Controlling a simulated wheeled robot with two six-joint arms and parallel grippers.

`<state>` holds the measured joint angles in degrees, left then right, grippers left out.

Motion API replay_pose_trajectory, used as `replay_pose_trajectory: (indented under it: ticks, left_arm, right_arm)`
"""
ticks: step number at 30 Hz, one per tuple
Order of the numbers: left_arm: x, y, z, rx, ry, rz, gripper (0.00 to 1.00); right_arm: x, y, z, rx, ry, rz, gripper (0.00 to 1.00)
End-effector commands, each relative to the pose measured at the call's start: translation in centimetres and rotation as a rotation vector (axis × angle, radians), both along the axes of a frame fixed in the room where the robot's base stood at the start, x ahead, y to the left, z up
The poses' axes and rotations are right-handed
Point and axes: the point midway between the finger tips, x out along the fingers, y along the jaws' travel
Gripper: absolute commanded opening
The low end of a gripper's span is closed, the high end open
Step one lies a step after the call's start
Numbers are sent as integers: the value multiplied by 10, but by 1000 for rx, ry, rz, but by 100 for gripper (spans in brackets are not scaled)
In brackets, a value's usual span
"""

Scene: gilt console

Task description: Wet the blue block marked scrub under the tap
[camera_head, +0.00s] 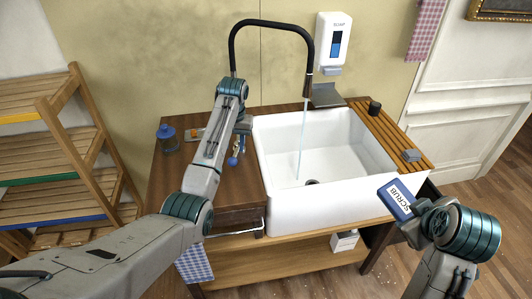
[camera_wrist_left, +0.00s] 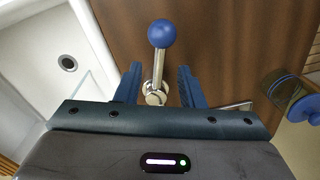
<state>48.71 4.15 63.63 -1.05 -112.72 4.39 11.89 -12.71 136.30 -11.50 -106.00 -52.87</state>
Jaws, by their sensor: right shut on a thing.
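The blue block marked SCRUB (camera_head: 396,199), with a white label, is held by my right gripper (camera_head: 412,222) at the front right of the sink. My right gripper is shut on it. The black tap (camera_head: 271,24) arches over the white sink (camera_head: 272,150), and a thin stream of water (camera_head: 303,140) falls into the basin. The tap's lever with a blue ball (camera_head: 233,161) is on the wooden top left of the sink; it also shows in the left wrist view (camera_wrist_left: 162,33). My left gripper (camera_wrist_left: 159,78) is open, its fingers either side of the lever's stem.
A soap dispenser (camera_head: 333,43) hangs on the wall behind the tap. A slatted wooden rack (camera_head: 385,135) right of the basin carries a dark cup (camera_head: 375,108) and a grey block (camera_head: 411,155). A blue-lidded jar (camera_head: 168,138) stands at left. The basin is empty except for the water.

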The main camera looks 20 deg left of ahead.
Motion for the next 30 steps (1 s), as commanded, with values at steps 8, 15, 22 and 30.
replay_pose_trajectory:
  ticks: [8,15,22,30]
  left_arm:
    - [0,-3,53,0,1,0,35]
    - [1,-5,73,0,0,0,35]
    - [1,-5,77,0,0,0,35]
    - [1,-5,77,0,0,0,35]
  right_arm:
    - [0,0,32,0,0,0,36]
    - [0,0,52,0,0,0,36]
    - [0,0,55,0,0,0,36]
    - [0,0,55,0,0,0,36]
